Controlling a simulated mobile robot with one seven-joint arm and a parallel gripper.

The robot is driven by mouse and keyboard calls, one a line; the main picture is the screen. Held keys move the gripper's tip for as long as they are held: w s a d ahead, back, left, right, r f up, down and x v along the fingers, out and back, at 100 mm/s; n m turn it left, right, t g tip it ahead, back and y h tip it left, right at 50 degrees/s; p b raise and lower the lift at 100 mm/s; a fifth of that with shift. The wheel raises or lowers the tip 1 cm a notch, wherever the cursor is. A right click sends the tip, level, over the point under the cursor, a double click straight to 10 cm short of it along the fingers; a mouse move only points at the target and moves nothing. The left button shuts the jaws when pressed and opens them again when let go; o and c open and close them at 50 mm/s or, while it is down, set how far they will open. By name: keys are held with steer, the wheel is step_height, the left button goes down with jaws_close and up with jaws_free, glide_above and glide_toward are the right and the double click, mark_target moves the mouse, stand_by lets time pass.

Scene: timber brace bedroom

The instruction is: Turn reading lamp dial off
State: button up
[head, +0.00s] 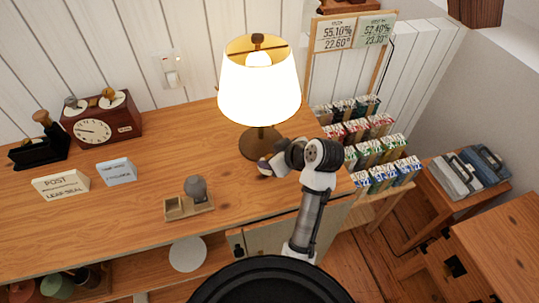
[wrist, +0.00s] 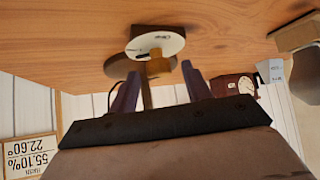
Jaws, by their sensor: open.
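The reading lamp (head: 260,88) stands on the wooden desk with its shade glowing, so it is lit. Its round dark base (head: 252,146) is just behind my gripper (head: 265,166). In the wrist view, which is upside down, a white round dial (wrist: 142,43) sits on a dark block, with a brass knob (wrist: 159,66) projecting from it. My gripper (wrist: 162,72) is open, its two fingers on either side of the knob in the picture. I cannot tell whether either finger touches it. In the head view my gripper hides the dial.
A small wooden tray with a grey knob (head: 196,190) stands on the desk left of my arm. Two signs (head: 60,185) and a red-brown clock box (head: 103,120) are farther left. Racks of small boxes (head: 365,145) stand at right.

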steer(key=c, duration=1)
